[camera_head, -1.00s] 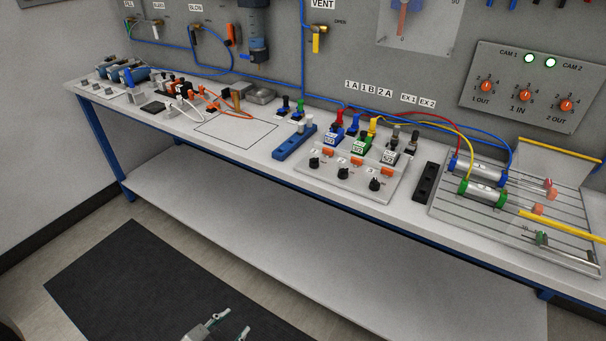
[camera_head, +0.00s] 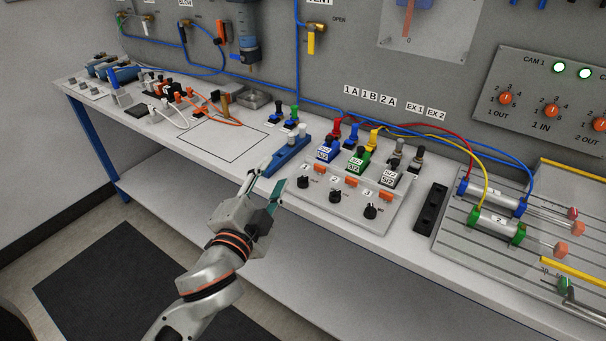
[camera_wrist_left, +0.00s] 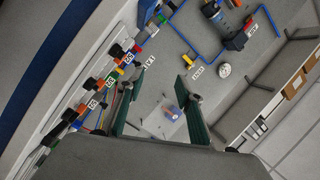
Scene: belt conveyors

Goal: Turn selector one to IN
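The selector panel (camera_head: 340,205) lies on the bench with three black knobs numbered 1, 2 and 3. Selector one (camera_head: 303,182) is the leftmost knob; its pointer setting is too small to read. My left gripper (camera_head: 272,174) is open and empty, over the bench's front edge just left of selector one and not touching it. In the left wrist view its two green-grey fingers (camera_wrist_left: 166,60) stand apart with nothing between them. The black knobs show at the left of that view, with one knob (camera_wrist_left: 115,51) nearest the top. My right gripper is not in view.
Colored valves (camera_head: 357,158) with hoses stand behind the knobs. A blue block (camera_head: 287,157) lies left of the panel, close to the gripper. A black strip (camera_head: 430,208) and a cylinder board (camera_head: 455,238) lie to the right. A wall panel (camera_head: 540,100) carries orange knobs.

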